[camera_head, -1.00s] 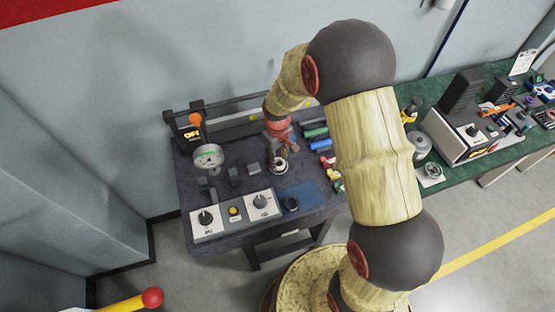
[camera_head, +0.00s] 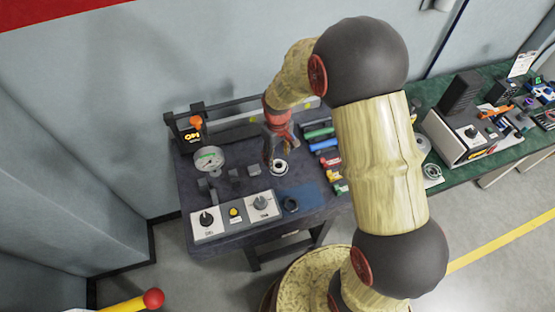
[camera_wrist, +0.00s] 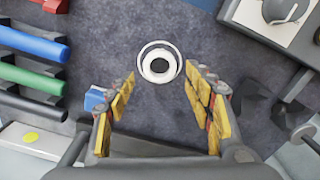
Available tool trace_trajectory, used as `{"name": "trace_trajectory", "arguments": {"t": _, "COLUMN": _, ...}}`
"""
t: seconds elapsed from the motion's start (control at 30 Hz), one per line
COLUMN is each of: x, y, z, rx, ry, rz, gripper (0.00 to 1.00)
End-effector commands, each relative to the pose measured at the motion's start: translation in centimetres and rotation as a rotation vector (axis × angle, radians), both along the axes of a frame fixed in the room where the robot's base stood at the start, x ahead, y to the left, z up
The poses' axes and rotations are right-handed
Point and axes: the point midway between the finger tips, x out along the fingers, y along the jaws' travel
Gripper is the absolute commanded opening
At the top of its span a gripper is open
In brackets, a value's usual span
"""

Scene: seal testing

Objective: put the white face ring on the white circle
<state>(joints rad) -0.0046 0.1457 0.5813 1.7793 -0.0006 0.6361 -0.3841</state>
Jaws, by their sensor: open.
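The white face ring (camera_wrist: 147,68), with a dark centre, lies flat on the dark bench top in the wrist view. A thin white circle outline (camera_wrist: 139,53) surrounds it, and the ring sits inside it, slightly toward its lower edge in the picture. In the head view the ring (camera_head: 279,173) shows just below my gripper (camera_head: 278,157). In the wrist view my gripper (camera_wrist: 161,76) is open and empty, its yellow-padded fingers spread to either side and apart from the ring.
Red, green, blue and black cylinders (camera_wrist: 30,45) lie beside the ring. A gauge (camera_head: 209,160) and small dark blocks stand to its left, a control panel (camera_head: 234,214) in front. A dark ring (camera_head: 291,204) lies on a blue patch (camera_head: 314,193). Bare bench surrounds the white ring.

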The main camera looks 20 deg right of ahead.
Motion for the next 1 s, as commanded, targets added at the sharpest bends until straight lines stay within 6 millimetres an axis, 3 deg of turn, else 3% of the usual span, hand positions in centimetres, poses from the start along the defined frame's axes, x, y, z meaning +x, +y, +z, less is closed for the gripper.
{"name": "trace_trajectory", "arguments": {"t": 0.03, "x": 0.2, "y": 0.0, "z": 1.5, "rx": 0.0, "ry": -0.005, "rz": 0.0, "gripper": 0.53}}
{"name": "trace_trajectory", "arguments": {"t": 0.2, "x": 0.1, "y": 0.0, "z": 4.9, "rx": 0.001, "ry": -0.004, "rz": 0.0, "gripper": 0.53}}
{"name": "trace_trajectory", "arguments": {"t": 0.57, "x": 0.0, "y": 0.0, "z": 9.0, "rx": -0.001, "ry": -0.007, "rz": -0.003, "gripper": 0.53}}
{"name": "trace_trajectory", "arguments": {"t": 0.67, "x": -0.5, "y": 0.0, "z": 11.1, "rx": 0.001, "ry": -0.031, "rz": -0.02, "gripper": 0.53}}
{"name": "trace_trajectory", "arguments": {"t": 0.87, "x": -4.3, "y": -0.1, "z": 19.4, "rx": 0.008, "ry": -0.147, "rz": -0.104, "gripper": 0.53}}
{"name": "trace_trajectory", "arguments": {"t": 1.0, "x": -8.6, "y": -0.1, "z": 24.7, "rx": 0.022, "ry": -0.236, "rz": -0.177, "gripper": 0.53}}
